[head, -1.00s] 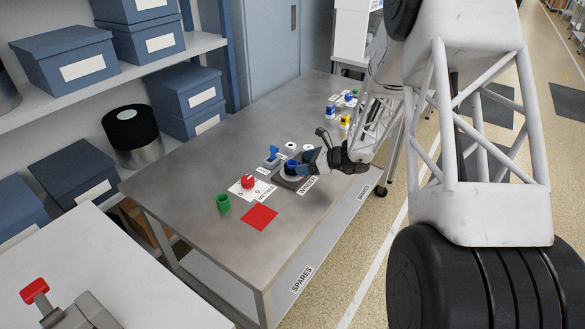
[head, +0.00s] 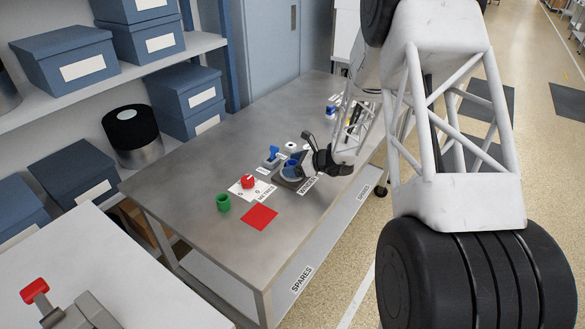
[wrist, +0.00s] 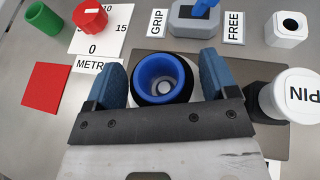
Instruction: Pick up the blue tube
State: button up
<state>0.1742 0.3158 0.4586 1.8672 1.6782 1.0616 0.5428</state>
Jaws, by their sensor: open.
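The blue tube (wrist: 150,69) stands upright, seen from above in the wrist view. A dark band and a pale ring show around its base on a dark plate (wrist: 262,158). My gripper (wrist: 162,61) is open, with one blue-grey finger on each side of the tube. Small gaps seem to show beside the tube, but I cannot tell whether either finger touches it. In the head view my gripper (head: 297,162) is low over the WINDER plate and hides most of the tube.
A blue lever (wrist: 206,5) stands between GRIP and FREE labels. A white PIN knob (wrist: 298,93) is close right. The table's near left is clear.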

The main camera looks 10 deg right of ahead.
jog(key=shift+c, duration=0.3)
jog(key=c, duration=1)
